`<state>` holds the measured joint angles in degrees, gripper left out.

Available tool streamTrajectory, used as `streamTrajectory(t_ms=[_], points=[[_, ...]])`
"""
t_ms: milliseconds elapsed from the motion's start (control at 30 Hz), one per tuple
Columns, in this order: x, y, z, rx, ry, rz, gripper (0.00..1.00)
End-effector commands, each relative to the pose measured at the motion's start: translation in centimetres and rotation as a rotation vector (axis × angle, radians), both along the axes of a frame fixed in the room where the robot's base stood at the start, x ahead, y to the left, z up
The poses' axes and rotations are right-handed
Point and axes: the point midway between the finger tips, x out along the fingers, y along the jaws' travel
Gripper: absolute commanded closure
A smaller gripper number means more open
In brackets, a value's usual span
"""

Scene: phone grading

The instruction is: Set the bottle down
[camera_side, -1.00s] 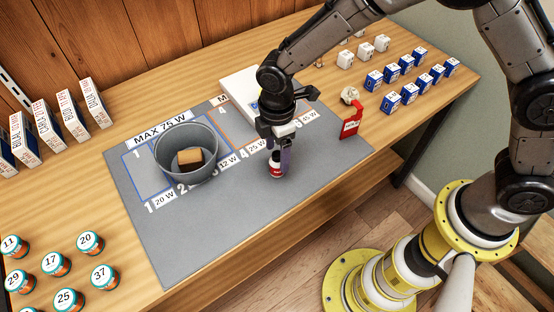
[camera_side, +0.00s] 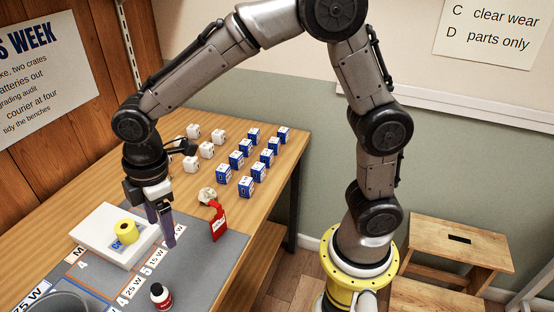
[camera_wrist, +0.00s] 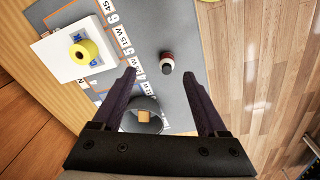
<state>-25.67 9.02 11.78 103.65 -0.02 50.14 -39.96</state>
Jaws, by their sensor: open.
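The bottle (camera_side: 161,296), small and dark with a red and white label and a black cap, stands on the grey mat (camera_side: 206,276) near its front edge. In the wrist view the bottle (camera_wrist: 167,63) shows ahead of the fingertips, apart from both. My gripper (camera_side: 169,241) is open and empty, above the mat and behind the bottle in the side view. In the wrist view its two dark fingers (camera_wrist: 160,77) are spread wide with nothing between them at the tips.
A white box (camera_side: 117,236) with a yellow roll (camera_side: 127,231) on it sits at the mat's back. A grey bucket (camera_wrist: 142,118) holding a brown block (camera_wrist: 145,116) is on the mat.

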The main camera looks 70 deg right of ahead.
Motion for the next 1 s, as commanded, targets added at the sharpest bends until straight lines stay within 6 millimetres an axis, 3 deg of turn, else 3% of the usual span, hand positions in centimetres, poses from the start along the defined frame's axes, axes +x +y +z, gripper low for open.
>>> streamTrajectory(t_ms=[33,200,433,600,700,1000], points=[[-0.9,-2.2,2.2,0.021,-0.034,-0.089,0.24],[-5.4,-8.3,6.9,0.088,-0.121,-0.395,0.24],[-13.1,-14.3,9.6,0.192,-0.24,-0.791,0.24],[-17.4,-16.5,9.3,0.257,-0.306,-1.006,0.24],[-18.8,-17.0,8.9,0.28,-0.328,-1.077,0.24],[-19.5,-17.3,8.7,0.293,-0.338,-1.117,0.24]])
